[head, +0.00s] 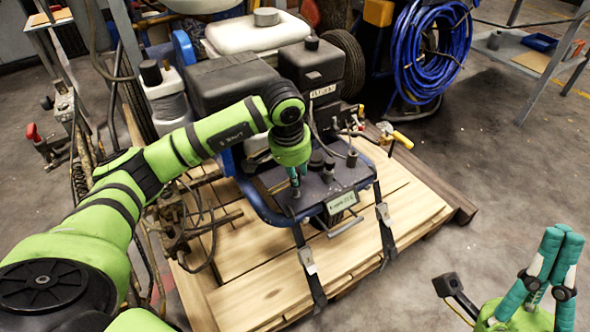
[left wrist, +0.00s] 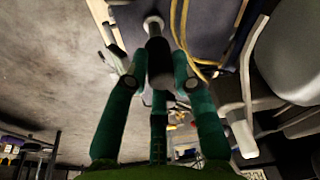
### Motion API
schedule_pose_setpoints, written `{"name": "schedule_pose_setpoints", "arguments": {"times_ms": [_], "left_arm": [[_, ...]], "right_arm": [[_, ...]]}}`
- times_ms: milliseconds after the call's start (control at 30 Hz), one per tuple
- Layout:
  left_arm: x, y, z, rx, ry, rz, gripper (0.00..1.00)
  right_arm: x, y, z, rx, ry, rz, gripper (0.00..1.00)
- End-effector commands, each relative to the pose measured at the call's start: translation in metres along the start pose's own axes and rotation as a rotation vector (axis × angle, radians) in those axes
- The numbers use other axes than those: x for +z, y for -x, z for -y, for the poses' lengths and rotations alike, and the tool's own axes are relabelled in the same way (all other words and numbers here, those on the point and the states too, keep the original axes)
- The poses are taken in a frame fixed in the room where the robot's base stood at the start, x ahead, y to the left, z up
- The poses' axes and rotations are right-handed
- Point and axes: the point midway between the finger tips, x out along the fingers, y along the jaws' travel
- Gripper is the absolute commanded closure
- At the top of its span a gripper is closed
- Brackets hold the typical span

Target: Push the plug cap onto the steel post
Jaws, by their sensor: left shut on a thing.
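The plug cap (left wrist: 160,62) is a dark, roughly cylindrical piece between the teal fingers of my left gripper (left wrist: 168,55) in the left wrist view. My left gripper is shut on it. The steel post (left wrist: 153,24) shows as a pale, round-ended piece just past the cap's far end, in line with it. I cannot tell whether the two touch. In the head view my left gripper (head: 296,182) points down over the machine's dark front deck, and its fingers hide the cap and post. My right gripper (head: 564,235) is at the lower right, fingertips together pointing up, empty and away from the machine.
The line striper (head: 240,84) stands on a wooden pallet (head: 262,297), held by dark straps. Black knobs (head: 351,158) and a blue frame tube (head: 262,210) are close to my left gripper. A blue hose coil (head: 432,50) hangs behind. The floor at right is open.

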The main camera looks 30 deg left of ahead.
Motion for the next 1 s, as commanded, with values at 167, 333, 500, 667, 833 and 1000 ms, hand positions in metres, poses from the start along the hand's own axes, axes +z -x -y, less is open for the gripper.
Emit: {"name": "schedule_pose_setpoints", "arguments": {"times_ms": [167, 333, 500, 667, 833, 1000], "left_arm": [[-0.0003, 0.0001, 0.0001, 0.000, 0.001, -0.001, 1.00], [-0.0002, -0.0002, 0.0002, 0.000, 0.001, -0.001, 1.00], [0.0002, -0.0022, 0.0002, 0.000, 0.001, -0.001, 1.00], [0.0007, -0.0047, 0.0002, 0.000, 0.001, -0.001, 1.00], [0.0012, -0.0071, 0.0002, 0.000, 0.001, -0.001, 1.00], [0.0017, -0.0096, 0.0002, -0.001, 0.001, -0.001, 1.00]], "right_arm": [[0.0003, 0.0006, 0.0000, 0.000, 0.000, 0.000, 1.00], [0.0004, 0.0008, 0.0000, 0.000, 0.000, 0.000, 1.00], [0.0012, 0.0023, 0.0001, 0.000, 0.000, 0.000, 1.00], [0.0022, 0.0041, 0.0002, 0.000, 0.000, 0.000, 1.00], [0.0031, 0.0059, 0.0004, 0.000, 0.000, 0.000, 1.00], [0.0041, 0.0077, 0.0005, 0.000, 0.000, 0.000, 1.00]]}}
